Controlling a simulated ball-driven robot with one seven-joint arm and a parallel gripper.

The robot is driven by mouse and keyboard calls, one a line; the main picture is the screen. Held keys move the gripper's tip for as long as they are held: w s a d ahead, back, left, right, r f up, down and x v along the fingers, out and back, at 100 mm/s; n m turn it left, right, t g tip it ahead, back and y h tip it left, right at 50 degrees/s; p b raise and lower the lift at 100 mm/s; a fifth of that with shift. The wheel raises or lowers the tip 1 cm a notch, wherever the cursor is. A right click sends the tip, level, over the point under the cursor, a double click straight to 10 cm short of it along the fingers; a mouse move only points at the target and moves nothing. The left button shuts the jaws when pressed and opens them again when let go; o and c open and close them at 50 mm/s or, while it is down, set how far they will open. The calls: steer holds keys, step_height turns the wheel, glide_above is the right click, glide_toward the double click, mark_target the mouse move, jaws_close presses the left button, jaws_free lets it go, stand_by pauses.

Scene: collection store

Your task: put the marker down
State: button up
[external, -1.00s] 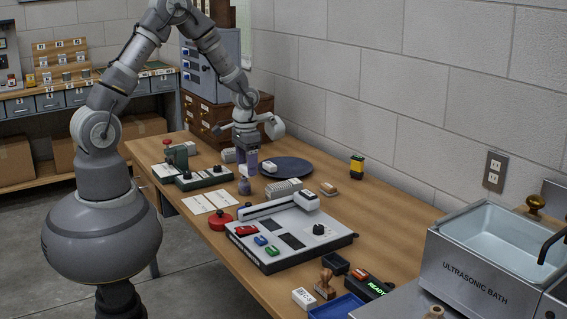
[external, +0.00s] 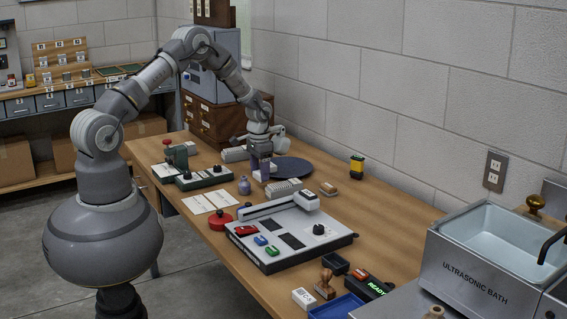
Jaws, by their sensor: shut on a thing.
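My gripper (external: 264,172) points down at the near-left edge of the dark round plate (external: 297,168). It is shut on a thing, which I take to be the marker. The fingers hide most of it and it is too small to make out clearly. A small pale patch shows low beside the fingers, just above or at the table; I cannot tell whether it touches the surface.
A grey ribbed block (external: 284,187) is close in front of the plate. A grey-white device (external: 290,240), a red round object (external: 220,221) and papers (external: 205,202) lie nearer. Bare wood (external: 375,215) shows toward the wall.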

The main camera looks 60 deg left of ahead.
steer(key=shift+f+b, duration=0.5)
steer(key=shift+f, duration=1.3)
steer(key=shift+f, duration=0.15)
steer(key=o, duration=1)
steer(key=shift+o, duration=0.2)
